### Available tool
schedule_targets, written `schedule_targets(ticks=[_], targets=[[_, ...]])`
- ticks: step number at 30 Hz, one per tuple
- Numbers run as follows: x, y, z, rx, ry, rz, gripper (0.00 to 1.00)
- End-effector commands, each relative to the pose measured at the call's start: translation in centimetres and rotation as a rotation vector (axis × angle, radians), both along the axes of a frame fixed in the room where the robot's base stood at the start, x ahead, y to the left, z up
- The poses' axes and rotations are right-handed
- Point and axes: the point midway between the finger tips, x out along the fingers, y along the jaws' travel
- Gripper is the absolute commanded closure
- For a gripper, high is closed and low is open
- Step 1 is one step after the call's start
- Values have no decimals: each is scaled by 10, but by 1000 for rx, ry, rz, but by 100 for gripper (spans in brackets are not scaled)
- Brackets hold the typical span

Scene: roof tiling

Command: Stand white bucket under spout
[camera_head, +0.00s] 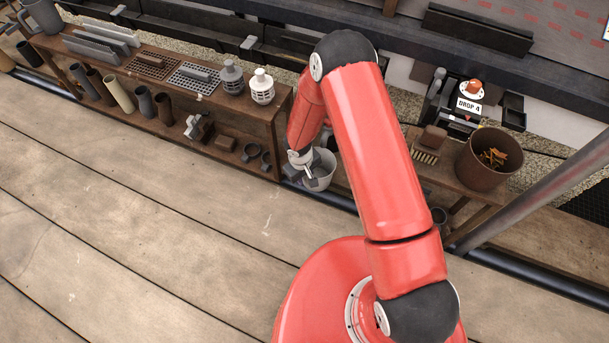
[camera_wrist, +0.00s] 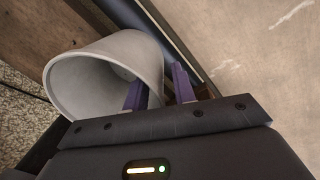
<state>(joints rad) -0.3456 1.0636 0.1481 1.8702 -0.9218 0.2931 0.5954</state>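The white bucket (camera_head: 320,172) stands in a gap between two low shelves, beyond the deck edge, partly hidden by my arm. In the wrist view, its open mouth (camera_wrist: 85,85) faces the camera. My gripper (camera_head: 310,172) is at the bucket's rim. In the wrist view, my gripper (camera_wrist: 158,88) has one purple finger inside the mouth and the other outside the wall. The fingers are apart, with the wall between them and a visible gap beside the outer finger. I cannot clearly make out a spout; a "DROP 4" sign (camera_head: 468,105) is at the gutter on the right.
A wooden shelf (camera_head: 240,120) with tubes, grates and vented caps stands on the left. On the right, a bench holds a brown bucket (camera_head: 488,158) of leaves and a brush (camera_head: 430,142). A grey pole (camera_head: 540,185) slants at the right. The plank deck (camera_head: 130,230) is clear.

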Motion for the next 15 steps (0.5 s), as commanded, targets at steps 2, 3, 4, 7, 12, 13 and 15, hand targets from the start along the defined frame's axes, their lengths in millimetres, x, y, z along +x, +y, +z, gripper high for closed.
schedule_targets(ticks=[2, 3, 4, 7, 12, 13, 15], targets=[[0, 0, 0, 0, 0, 0, 74], [0, 0, 2, 0, 0, 0, 74], [0, 0, 3, 0, 0, 0, 74], [0, 1, 13, 2, -2, 0, 74], [-2, 4, 48, 2, -4, -1, 74], [-2, 5, 55, 2, -4, -2, 74], [-3, 6, 71, 2, -4, -1, 74]])
